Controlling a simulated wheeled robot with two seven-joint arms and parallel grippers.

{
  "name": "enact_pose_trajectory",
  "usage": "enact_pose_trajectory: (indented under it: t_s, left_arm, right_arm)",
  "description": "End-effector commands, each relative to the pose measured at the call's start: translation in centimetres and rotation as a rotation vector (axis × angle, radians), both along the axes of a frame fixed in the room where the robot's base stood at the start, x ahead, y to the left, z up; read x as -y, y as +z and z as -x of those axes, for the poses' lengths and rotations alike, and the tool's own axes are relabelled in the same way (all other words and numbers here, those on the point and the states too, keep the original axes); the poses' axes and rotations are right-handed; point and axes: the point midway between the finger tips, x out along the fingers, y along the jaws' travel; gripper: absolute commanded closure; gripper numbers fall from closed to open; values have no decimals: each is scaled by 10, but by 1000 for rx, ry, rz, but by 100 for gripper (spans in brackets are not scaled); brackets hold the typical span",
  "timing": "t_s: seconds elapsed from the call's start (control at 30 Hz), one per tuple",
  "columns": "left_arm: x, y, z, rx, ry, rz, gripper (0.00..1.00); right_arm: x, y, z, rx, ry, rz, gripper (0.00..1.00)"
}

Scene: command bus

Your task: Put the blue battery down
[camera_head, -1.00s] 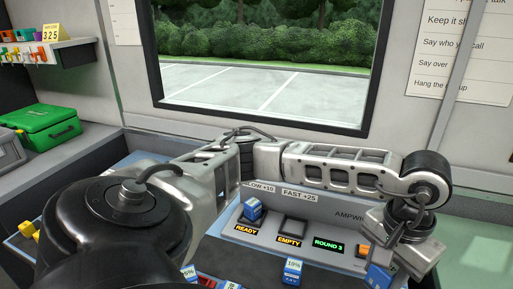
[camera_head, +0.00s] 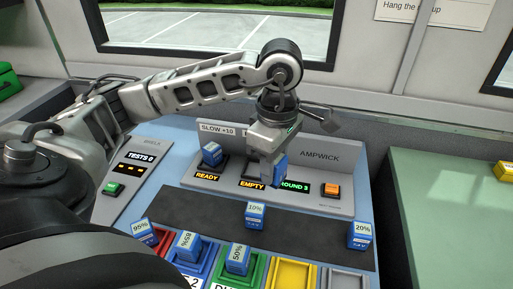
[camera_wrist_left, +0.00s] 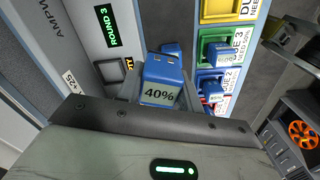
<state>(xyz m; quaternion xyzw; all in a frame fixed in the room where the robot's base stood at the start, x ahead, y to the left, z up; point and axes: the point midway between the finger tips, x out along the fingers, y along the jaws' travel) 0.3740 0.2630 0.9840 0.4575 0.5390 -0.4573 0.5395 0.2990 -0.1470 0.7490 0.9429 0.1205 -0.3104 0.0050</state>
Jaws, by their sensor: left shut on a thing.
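My left gripper (camera_head: 272,160) is shut on a blue battery (camera_head: 280,172), held over the sloped grey AMPWICK panel (camera_head: 318,172). In the left wrist view the held battery (camera_wrist_left: 162,84) reads 40%. In the head view it covers part of the panel between the EMPTY label (camera_head: 252,185) and the ROUND 3 display (camera_head: 296,186). The slot above EMPTY is largely hidden by the gripper. I cannot tell whether the held battery touches the panel. Another blue battery (camera_head: 212,154) sits above the READY label (camera_head: 206,177). My right gripper is not in view.
A 10% battery (camera_head: 255,215) and a 20% battery (camera_head: 361,235) stand on the dark strip (camera_head: 305,232). More batteries sit at the coloured bays, among them a 50% one (camera_head: 237,258). The yellow bay (camera_head: 291,274) is empty. An orange button (camera_head: 330,190) is right of the display.

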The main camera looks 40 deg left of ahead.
Motion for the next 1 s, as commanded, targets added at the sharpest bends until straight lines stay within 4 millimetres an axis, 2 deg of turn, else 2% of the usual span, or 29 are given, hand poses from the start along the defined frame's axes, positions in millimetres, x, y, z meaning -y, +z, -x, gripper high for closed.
enact_pose_trajectory:
  t_s: [0.1, 0.7, 0.9, 1.0]
  left_arm:
    - [-15, -4, 5, 0, 311, -2, 91]
    - [-77, -1, 36, 4, 1901, -2, 91]
    - [-92, 3, 46, 3, 2362, -2, 91]
    - [-96, 6, 50, 3, 2524, -1, 91]
  right_arm:
    - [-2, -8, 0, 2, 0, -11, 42]
    - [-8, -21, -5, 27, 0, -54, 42]
    - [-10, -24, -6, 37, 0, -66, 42]
    - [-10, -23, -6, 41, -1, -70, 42]
